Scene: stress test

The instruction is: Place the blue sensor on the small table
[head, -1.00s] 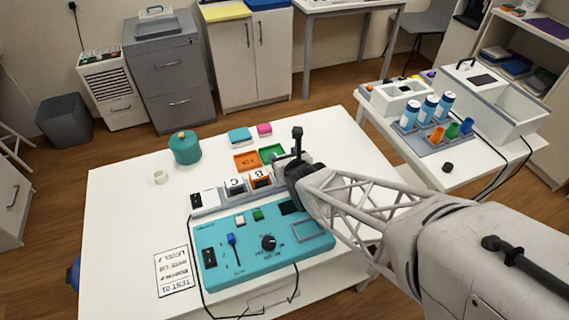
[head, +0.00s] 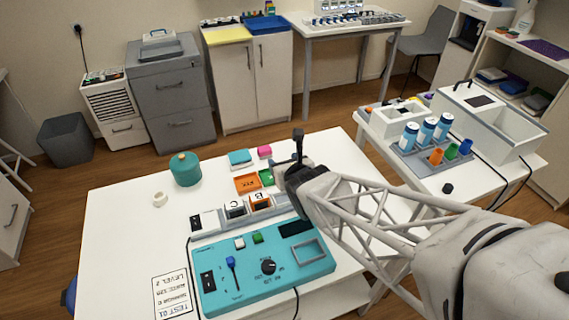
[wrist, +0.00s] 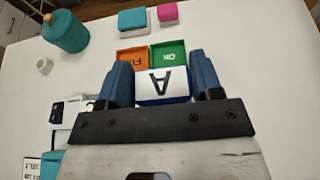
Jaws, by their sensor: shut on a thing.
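My gripper (head: 296,180) is over the right side of the large white table, by the row of sensor blocks. In the head view my gripper hides this block. The small table (head: 474,181) is the white one at the right, apart from my gripper.
A teal console (head: 262,270) and blocks marked C (head: 236,207) and B (head: 260,201) lie near my gripper. Orange (head: 247,183) and green (wrist: 169,55) trays are just beyond. Bottles in a rack (head: 430,168) and a white bin (head: 490,120) crowd the small table; its front is mostly clear.

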